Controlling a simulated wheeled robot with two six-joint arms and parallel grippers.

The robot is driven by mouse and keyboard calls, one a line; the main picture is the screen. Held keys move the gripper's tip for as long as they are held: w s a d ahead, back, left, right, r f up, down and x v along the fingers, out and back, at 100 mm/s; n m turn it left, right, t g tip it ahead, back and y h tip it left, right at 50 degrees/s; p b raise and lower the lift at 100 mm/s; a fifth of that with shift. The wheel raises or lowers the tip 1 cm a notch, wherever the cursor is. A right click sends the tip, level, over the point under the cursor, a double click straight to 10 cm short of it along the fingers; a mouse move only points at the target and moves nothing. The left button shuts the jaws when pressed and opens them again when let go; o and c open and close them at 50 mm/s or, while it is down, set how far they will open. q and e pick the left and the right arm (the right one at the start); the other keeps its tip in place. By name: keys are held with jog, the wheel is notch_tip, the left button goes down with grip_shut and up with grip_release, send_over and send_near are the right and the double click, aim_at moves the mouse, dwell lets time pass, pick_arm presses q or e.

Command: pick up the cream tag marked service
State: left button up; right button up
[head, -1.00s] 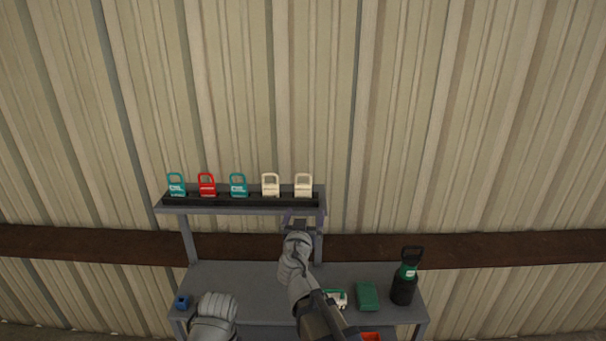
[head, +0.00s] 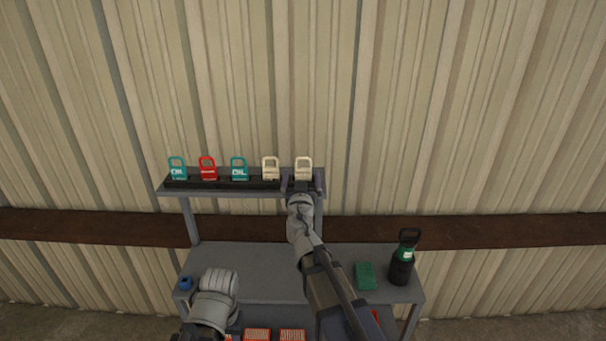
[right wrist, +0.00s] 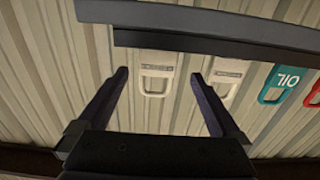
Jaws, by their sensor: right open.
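Two cream tags stand at the right end of the rack, the inner one (head: 271,170) and the end one (head: 303,168). Both carry small dark print that I cannot read, so I cannot tell which says service. My right gripper (head: 302,183) is open and empty at the rack, with one finger on each side of the end cream tag. In the right wrist view this tag (right wrist: 154,76) appears between the fingertips, and the inner cream tag (right wrist: 227,74) is just right of them. My left wrist shows low in the head view, but its fingers are hidden.
The rack (head: 222,192) also holds teal tags (head: 178,170) (head: 239,170) and a red tag (head: 208,170). On the bench (head: 262,262) below are a blue item (head: 185,284), a green box (head: 365,276) and a dark bottle (head: 402,265). Red bins (head: 257,334) sit lower. The ribbed wall is behind.

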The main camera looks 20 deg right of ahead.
aim_at(303, 170)
jog(key=x, duration=0.4)
jog(key=shift+w+d, duration=0.1)
jog(key=shift+d, duration=0.15)
jog(key=shift+r, duration=0.1)
jog(key=shift+c, duration=0.8)
jog(key=c, duration=1.3)
jog(key=shift+o, duration=0.2)
jog(key=shift+r, duration=0.1)
